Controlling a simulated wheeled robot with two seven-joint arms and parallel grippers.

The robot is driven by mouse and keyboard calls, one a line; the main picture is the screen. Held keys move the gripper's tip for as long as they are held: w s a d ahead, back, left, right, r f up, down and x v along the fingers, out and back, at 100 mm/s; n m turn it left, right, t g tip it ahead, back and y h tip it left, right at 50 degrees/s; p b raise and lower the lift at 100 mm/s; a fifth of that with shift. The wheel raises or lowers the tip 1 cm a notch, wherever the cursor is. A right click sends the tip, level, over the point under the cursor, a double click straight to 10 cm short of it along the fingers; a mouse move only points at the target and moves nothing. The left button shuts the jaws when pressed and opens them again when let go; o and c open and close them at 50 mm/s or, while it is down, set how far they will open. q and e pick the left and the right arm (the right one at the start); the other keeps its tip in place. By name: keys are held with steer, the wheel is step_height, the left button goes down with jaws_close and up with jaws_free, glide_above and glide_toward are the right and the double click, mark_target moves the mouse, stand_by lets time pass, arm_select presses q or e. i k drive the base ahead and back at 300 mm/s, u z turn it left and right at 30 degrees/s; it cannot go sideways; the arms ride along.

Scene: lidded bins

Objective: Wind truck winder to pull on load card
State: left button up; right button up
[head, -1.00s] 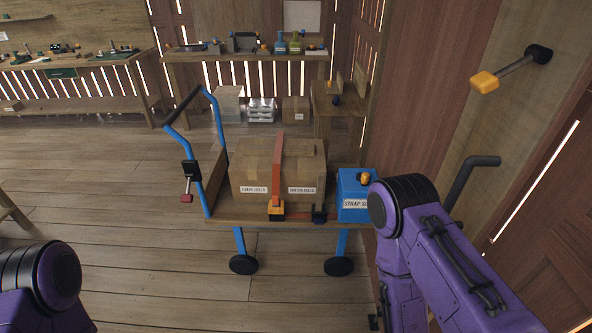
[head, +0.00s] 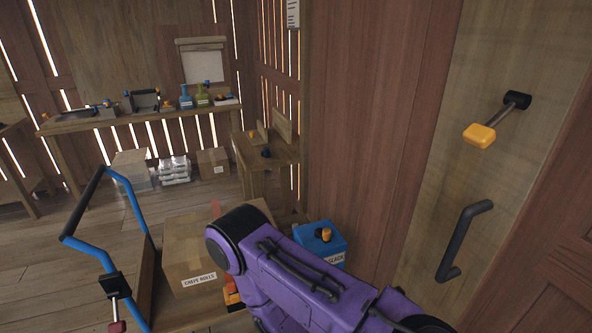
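The truck has a blue tubular handle frame (head: 130,205) at lower left. A black block with a crank and red grip (head: 115,310) is fixed to that frame, cut near the bottom edge. Cardboard boxes ride on the deck; the front one (head: 190,255) is labelled CREPE ROLLS. An orange fitting (head: 233,293) shows beside my arm. No load card can be made out. My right arm crosses in front of the truck, its gripper out of view. My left gripper is not in view.
A blue box (head: 322,243) with an orange knob stands right of the load. A wall lever with a yellow grip (head: 480,135) and a black door handle (head: 463,240) are at right. A workbench (head: 140,115) stands behind. Floor is open at left.

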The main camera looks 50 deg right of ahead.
mark_target(324, 234)
steer(key=i, duration=0.8)
steer(key=z, duration=2.95)
